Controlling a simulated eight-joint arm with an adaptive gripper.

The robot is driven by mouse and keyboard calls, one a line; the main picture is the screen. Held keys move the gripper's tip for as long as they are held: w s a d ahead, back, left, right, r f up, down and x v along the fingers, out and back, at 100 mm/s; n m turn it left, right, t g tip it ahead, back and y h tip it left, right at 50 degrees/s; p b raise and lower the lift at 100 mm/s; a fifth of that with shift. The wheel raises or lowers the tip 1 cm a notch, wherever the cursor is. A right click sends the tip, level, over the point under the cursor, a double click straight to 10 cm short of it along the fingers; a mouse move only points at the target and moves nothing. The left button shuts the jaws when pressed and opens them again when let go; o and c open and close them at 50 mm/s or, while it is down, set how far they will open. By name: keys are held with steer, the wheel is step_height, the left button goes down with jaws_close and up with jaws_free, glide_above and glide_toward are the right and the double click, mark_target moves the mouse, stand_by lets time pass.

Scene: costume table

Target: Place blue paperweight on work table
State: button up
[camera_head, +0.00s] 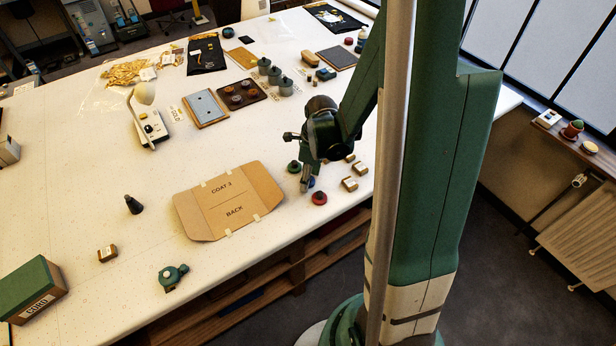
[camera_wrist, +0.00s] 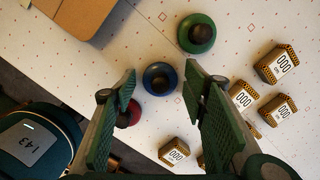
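The blue paperweight (camera_wrist: 160,79), a round blue base with a dark knob, stands on the white work table (camera_wrist: 225,62). In the wrist view it shows between the two fingertips of my gripper (camera_wrist: 161,84). My gripper is open, and nothing shows clasped between its pads. In the head view my gripper (camera_head: 306,182) points down close over the table's near edge, and only a sliver of the blue paperweight (camera_head: 312,183) shows beside the fingers. I cannot tell how much height separates the fingertips from it.
A green paperweight (camera_wrist: 196,33) and a red paperweight (camera_wrist: 128,115) stand close by on either side. Several small weight blocks (camera_wrist: 277,65) lie to the right. A cardboard pattern piece (camera_head: 228,201) lies left of my gripper. Bare table (camera_head: 75,205) stretches further left.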

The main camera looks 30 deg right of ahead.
mark_target(311, 182)
steer(key=shift+r, duration=0.25)
stand_by(0.3)
step_height(311, 182, up, 12)
steer(key=s+d+p, duration=0.1)
steer(key=shift+f, duration=0.15)
stand_by(0.8)
steer(key=shift+s, duration=0.1)
steer(key=shift+a, duration=0.1)
stand_by(0.5)
steer(key=s+a+r+n+t, duration=0.3)
steer(key=s+a+r+n, duration=0.2)
steer(key=n, duration=0.9)
steer(key=s+a+r+n+t, duration=0.3)
steer(key=s+a+r+n, duration=0.2)
steer(key=a+r+n, duration=0.6)
steer(key=r+n, duration=0.1)
steer(key=n, duration=0.2)
steer(key=shift+a+r+h, duration=0.15)
steer(key=shift+r+h, duration=0.2)
steer(key=shift+h, duration=0.05)
